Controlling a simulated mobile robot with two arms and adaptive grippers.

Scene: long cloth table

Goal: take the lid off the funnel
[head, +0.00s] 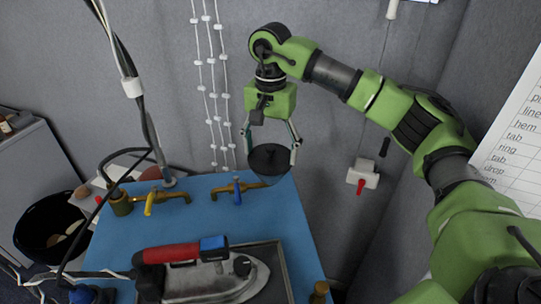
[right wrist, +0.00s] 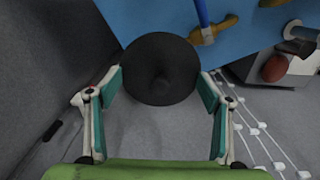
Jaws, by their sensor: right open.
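My left gripper is not in view.
The blue table (head: 210,220) bears a brass tap with a blue handle (head: 237,190), close left of the lid, and one with a yellow handle (head: 150,204). An iron (head: 215,280) with a red and blue handle lies in front. A black bucket (head: 35,225) stands left.

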